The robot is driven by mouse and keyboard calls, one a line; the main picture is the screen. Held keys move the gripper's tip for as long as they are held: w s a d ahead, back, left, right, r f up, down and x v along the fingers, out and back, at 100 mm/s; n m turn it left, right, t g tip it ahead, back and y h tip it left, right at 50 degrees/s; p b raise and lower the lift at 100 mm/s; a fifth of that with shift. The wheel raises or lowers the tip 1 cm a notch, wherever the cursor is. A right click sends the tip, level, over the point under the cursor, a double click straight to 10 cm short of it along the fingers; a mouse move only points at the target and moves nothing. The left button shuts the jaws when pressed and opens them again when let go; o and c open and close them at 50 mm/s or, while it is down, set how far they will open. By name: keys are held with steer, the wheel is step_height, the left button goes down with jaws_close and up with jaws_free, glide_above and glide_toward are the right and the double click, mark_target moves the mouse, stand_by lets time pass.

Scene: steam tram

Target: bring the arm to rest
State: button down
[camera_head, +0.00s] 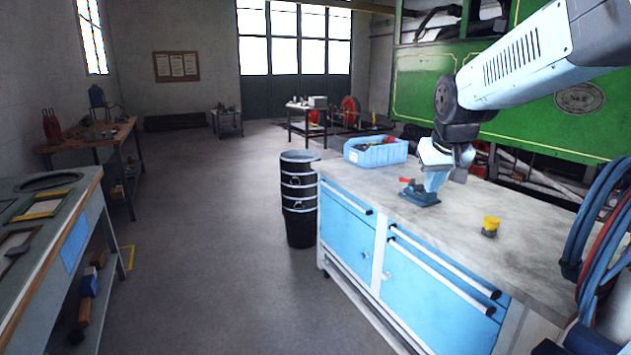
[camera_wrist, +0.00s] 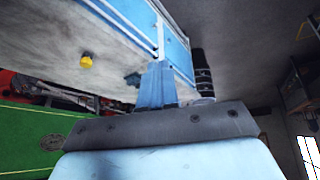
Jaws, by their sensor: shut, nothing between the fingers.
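My arm comes in from the upper right of the head view, above the workbench (camera_head: 470,215). My gripper (camera_head: 433,186) points down over the bench top, its light blue fingers shut and empty. In the wrist view the shut fingers (camera_wrist: 158,75) stand in the middle, with nothing between them. A small blue fitting with a red handle (camera_head: 420,197) is on the bench, just behind or beside the fingertips in the head view. I cannot tell whether they touch. Part of it shows dark beside the fingers in the wrist view (camera_wrist: 132,79).
A yellow-capped part (camera_head: 490,226) stands on the bench, right of my gripper. A light blue bin (camera_head: 375,152) sits at the bench's far end. A black drum (camera_head: 299,200) stands beside the bench. Blue and red hoses (camera_head: 592,235) hang at right. The floor at left is open.

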steer(key=s+a+f, duration=0.1)
steer(key=s+f, duration=0.1)
steer(key=s, duration=1.9)
steer(key=shift+a+f+y, duration=0.15)
steer(key=shift+a+y, duration=0.15)
steer(key=shift+a, duration=0.05)
